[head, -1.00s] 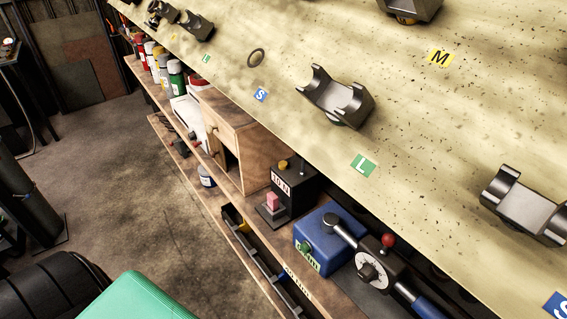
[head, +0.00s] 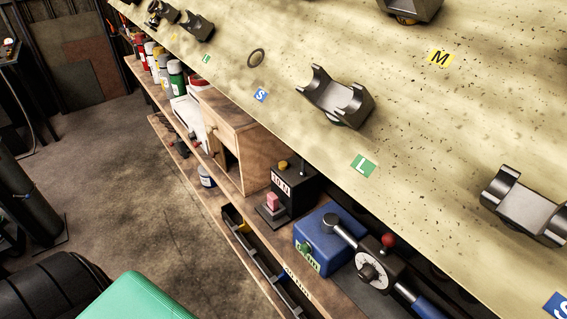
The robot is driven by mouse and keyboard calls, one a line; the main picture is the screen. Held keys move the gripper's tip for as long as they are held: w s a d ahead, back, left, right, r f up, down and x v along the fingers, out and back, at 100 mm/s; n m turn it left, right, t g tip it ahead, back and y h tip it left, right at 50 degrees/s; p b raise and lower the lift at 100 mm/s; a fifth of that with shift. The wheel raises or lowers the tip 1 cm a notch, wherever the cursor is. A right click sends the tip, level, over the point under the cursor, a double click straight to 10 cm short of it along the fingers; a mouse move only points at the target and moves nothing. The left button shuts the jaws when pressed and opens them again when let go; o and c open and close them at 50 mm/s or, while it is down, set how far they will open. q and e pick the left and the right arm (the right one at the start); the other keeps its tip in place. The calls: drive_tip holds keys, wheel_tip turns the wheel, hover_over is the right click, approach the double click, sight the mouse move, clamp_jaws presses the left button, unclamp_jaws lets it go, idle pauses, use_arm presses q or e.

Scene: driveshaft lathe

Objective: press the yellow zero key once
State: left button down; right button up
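A black device (head: 291,190) with a white label reading "10 N" stands on the wooden shelf below the pale speckled board. A small yellow knob or key (head: 283,165) sits on its top. I cannot read any zero mark on it, so I cannot tell if it is the zero key. A pink block (head: 272,202) sits at the front foot of the device. Neither my left nor my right gripper shows in the head view.
A blue box (head: 327,236) with a green knob and a dial gauge (head: 372,274) with a red ball stand right of the device. The speckled board (head: 450,120) carries black cradles and overhangs the shelf. A wooden cabinet (head: 255,150) stands left. Open floor (head: 150,210) lies at left.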

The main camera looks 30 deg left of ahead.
drive_tip(key=shift+a, duration=0.15)
idle(0.8)
clamp_jaws()
idle(1.5)
